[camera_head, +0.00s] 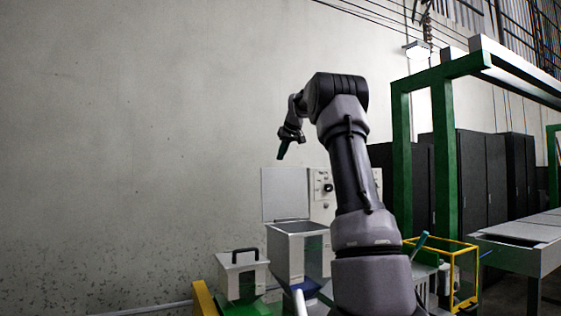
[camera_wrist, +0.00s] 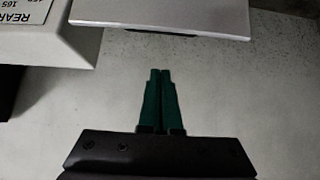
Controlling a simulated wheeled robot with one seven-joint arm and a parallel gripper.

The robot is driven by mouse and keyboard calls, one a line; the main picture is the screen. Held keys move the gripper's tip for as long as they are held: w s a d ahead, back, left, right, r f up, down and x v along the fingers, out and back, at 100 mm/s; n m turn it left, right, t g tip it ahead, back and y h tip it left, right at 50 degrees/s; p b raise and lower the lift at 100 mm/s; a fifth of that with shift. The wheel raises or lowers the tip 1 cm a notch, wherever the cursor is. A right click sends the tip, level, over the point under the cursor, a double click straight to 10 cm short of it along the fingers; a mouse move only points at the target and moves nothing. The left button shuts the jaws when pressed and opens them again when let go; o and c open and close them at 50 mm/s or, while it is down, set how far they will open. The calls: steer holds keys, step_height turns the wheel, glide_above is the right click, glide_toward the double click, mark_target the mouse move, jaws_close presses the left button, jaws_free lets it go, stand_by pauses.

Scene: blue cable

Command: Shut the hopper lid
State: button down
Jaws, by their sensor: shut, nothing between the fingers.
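The hopper (camera_head: 299,252) is a grey-white open-topped box in the head view, left of my arm. Its lid (camera_head: 285,194) is a flat pale panel standing upright at the back, so the hopper is open. My gripper (camera_head: 281,157) is above the lid's top edge, with its green fingers pointing down. In the wrist view the fingers (camera_wrist: 160,72) are together and empty. A pale panel with a bright edge, apparently the lid (camera_wrist: 160,18), lies just beyond the fingertips; I see no contact.
A smaller box with a black handle (camera_head: 243,272) stands left of the hopper. A control panel (camera_head: 323,188) is right of the lid. A labelled pale housing (camera_wrist: 50,35) fills the wrist view's upper left. A yellow frame (camera_head: 452,262) stands right of my arm. The wall side is clear.

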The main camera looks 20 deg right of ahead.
mark_target(279, 170)
steer(key=shift+w+f, duration=0.3)
steer(key=shift+f, duration=0.8)
steer(key=shift+w+f, duration=0.35)
steer(key=shift+f, duration=0.7)
steer(key=shift+w+f, duration=0.3)
steer(key=shift+f, duration=0.8)
